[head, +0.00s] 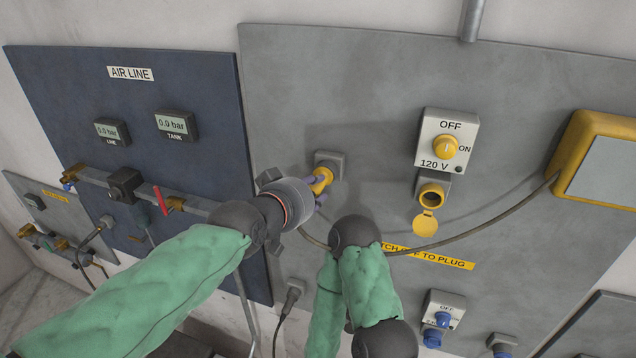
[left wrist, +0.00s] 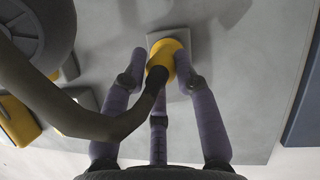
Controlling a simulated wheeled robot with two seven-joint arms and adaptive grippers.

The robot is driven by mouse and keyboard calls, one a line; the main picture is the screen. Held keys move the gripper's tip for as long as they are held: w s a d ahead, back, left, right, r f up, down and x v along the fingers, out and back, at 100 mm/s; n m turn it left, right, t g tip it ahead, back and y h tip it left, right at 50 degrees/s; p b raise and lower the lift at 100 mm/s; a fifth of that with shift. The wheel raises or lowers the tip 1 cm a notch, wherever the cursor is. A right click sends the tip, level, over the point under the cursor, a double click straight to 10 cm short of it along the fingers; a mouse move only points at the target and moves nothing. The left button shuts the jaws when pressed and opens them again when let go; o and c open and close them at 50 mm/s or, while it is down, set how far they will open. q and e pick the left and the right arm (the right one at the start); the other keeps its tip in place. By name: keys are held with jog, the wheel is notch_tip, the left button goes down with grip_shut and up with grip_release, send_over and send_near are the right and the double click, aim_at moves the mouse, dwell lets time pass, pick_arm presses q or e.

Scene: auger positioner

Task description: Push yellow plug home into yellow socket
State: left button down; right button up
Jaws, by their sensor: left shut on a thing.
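The yellow plug (head: 321,181) is in my left gripper (head: 318,190), in front of a small grey box (head: 330,160) on the grey panel. In the left wrist view the purple fingers (left wrist: 160,82) are shut around the plug (left wrist: 168,52). It faces a grey plate (left wrist: 205,42); I cannot tell whether it touches or sits in it. The yellow socket (head: 432,194), with its yellow cap (head: 426,223) hanging open below, is to the right, under the 120 V switch (head: 446,145). My right gripper is not in view.
A cable (head: 475,238) runs from the yellow box (head: 566,150) across the panel toward the plug. My other arm is below the plug. Blue switches and sockets (head: 436,330) are lower right. The blue air-line panel (head: 70,90) with gauges and pipes is left.

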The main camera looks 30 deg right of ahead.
pick_arm(q)
jog(key=shift+b, duration=0.7)
dwell(1.7)
jog(key=c, duration=2)
grip_release()
grip_shut()
jog(key=shift+a, duration=0.1)
jog(key=shift+s+a, duration=0.1)
jog(key=shift+s+a+b, duration=0.3)
jog(key=shift+s+a, duration=0.1)
jog(key=shift+a, duration=0.05)
jog(key=shift+s+a, duration=0.15)
jog(key=shift+s+a, duration=0.2)
jog(key=shift+a, duration=0.1)
jog(key=shift+s+a+b, duration=0.65)
jog(key=shift+s+a, duration=0.1)
jog(key=shift+a, duration=0.1)
